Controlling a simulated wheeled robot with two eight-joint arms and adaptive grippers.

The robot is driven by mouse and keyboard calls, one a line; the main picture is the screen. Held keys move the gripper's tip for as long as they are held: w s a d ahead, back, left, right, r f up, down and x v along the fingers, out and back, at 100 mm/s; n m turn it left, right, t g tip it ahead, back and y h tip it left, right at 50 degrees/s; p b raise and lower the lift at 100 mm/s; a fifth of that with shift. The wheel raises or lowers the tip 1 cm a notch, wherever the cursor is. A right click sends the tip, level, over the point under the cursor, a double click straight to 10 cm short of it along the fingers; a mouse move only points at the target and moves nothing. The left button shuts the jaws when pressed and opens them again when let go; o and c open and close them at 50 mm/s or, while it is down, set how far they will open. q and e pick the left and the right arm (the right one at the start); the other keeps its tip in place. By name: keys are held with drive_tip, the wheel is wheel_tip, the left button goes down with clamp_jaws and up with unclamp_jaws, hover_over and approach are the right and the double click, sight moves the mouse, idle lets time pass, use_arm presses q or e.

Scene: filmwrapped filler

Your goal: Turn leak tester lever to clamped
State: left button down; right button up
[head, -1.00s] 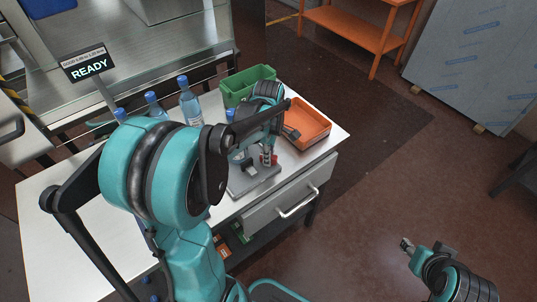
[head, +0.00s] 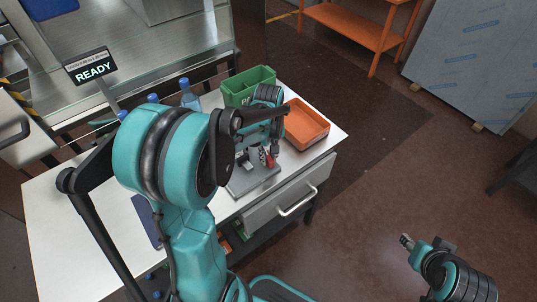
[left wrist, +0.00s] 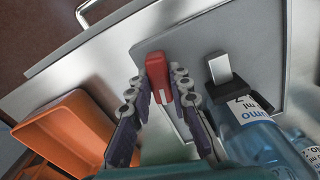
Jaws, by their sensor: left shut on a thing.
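The leak tester's grey base plate (head: 254,182) stands on the white table near its right front corner; it also shows in the left wrist view (left wrist: 200,42). Its red lever (left wrist: 157,72) sits between the fingers of my left gripper (left wrist: 160,92), which is shut on it. In the head view the red lever (head: 270,160) shows just below my left gripper (head: 266,150), and the arm hides part of the tester. My right gripper (head: 406,241) is over the floor at the lower right, away from the table; its jaws are too small to read.
An orange tray (head: 318,138) and a green bin (head: 232,92) stand beside and behind the tester. Blue-capped bottles (head: 188,98) stand along the back; a labelled bottle (left wrist: 255,125) is close to my left gripper. A sign (head: 90,67) reads READY. A drawer handle (head: 298,203) juts out in front.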

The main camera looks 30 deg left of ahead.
sight(269, 156)
use_arm(q)
drive_tip(key=m, duration=0.6)
drive_tip(key=shift+p, duration=0.4)
idle(0.3)
drive_tip(key=c, duration=1.4)
unclamp_jaws()
wheel_tip(269, 156, up, 12)
